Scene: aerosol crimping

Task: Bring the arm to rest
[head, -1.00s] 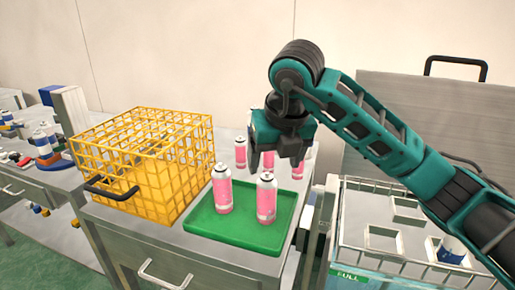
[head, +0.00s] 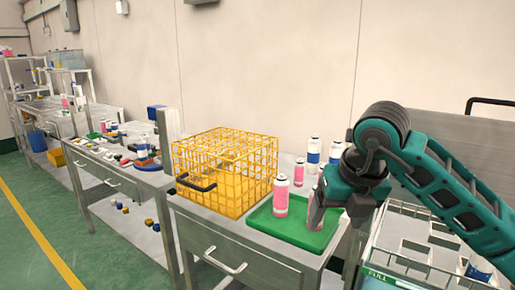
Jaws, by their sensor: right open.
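My right gripper (head: 345,208) is open and empty. It hangs over the right side of the green tray (head: 270,232), in front of part of a pink can (head: 316,212) there. I cannot tell whether it touches that can. A second pink can (head: 281,196) stands upright to the left on the same tray, clear of the gripper. My teal right arm comes in from the right edge. My left gripper is not in view.
A yellow wire crate (head: 225,172) stands left of the tray. Behind the tray are a pink can (head: 299,172) and white-and-blue cans (head: 314,151). A wire-railed container (head: 405,262) stands at lower right. A cluttered bench (head: 110,150) stretches left; green floor (head: 110,260) is open.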

